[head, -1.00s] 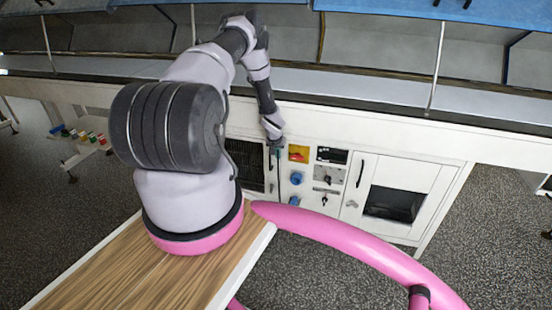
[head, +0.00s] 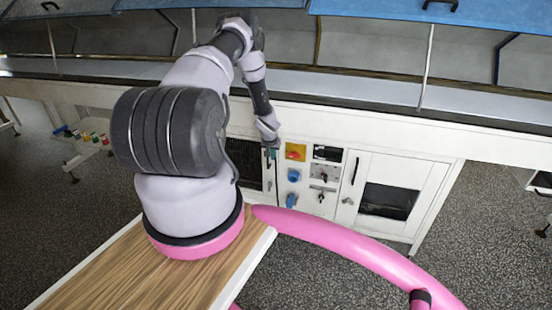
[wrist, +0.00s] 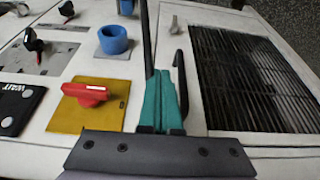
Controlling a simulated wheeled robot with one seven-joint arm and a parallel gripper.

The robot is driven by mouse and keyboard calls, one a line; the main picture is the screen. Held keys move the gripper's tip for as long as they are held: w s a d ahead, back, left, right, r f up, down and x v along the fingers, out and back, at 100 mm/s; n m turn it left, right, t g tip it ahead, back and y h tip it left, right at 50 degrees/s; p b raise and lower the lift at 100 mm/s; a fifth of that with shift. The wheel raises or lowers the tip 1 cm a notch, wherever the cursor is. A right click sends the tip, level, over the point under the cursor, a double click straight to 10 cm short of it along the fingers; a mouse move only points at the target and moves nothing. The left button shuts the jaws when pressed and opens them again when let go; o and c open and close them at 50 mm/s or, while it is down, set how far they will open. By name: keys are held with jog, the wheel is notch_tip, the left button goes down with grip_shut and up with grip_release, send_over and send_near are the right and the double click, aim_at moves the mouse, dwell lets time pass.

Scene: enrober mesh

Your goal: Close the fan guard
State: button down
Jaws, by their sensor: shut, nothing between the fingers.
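The fan guard is a white-framed panel with a dark slatted grille (head: 245,160), on the cabinet front left of the control panel. In the wrist view its grille (wrist: 255,80) is at the right, with a black bar handle (wrist: 181,75) on the frame beside it. My gripper (head: 271,152) is at the guard's handle side, near its top. In the wrist view its teal fingers (wrist: 161,85) are together and empty, left of the handle and over the border between guard and control panel. I cannot tell whether they touch the guard, or whether it stands slightly ajar.
A red switch on a yellow plate (wrist: 86,93) and a blue knob (wrist: 114,40) sit close beside my fingers. A windowed cabinet door (head: 410,180) is at the right. The white machine ledge (head: 360,125) runs above the cabinet. Open floor lies in front.

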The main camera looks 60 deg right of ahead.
jog(key=v, duration=0.9)
jog(key=shift+w+a, duration=0.1)
jog(key=w+a+r+n+t, duration=0.1)
jog(key=w+a+r, duration=0.5)
jog(key=r, duration=0.4)
jog(key=w+a+r+n, duration=0.1)
jog(key=w+a+r, duration=0.2)
jog(key=w+r, duration=0.6)
jog(key=w+a+r+n+t, duration=0.1)
jog(key=w+a+r, duration=0.45)
jog(key=r, duration=0.55)
jog(key=w+a+r+n+t, duration=0.2)
jog(key=w+a+r, duration=0.1)
jog(key=a+r, duration=1.3)
jog(key=s+a+r+n+t+y, duration=0.1)
jog(key=s+a+r, duration=0.15)
jog(key=a, duration=0.55)
jog(key=s+a+r+n+y, duration=0.1)
jog(key=a+r, duration=0.2)
jog(key=a, duration=0.5)
jog(key=s+a+r+n+y, duration=0.1)
jog(key=s+a+n+y, duration=0.1)
jog(key=s+a, duration=0.4)
jog(key=s+a+r+n+t+y, duration=0.1)
jog(key=s+a+r+n+y, duration=0.1)
jog(key=s+a, duration=0.5)
jog(key=a, duration=0.4)
jog(key=shift+r, duration=0.3)
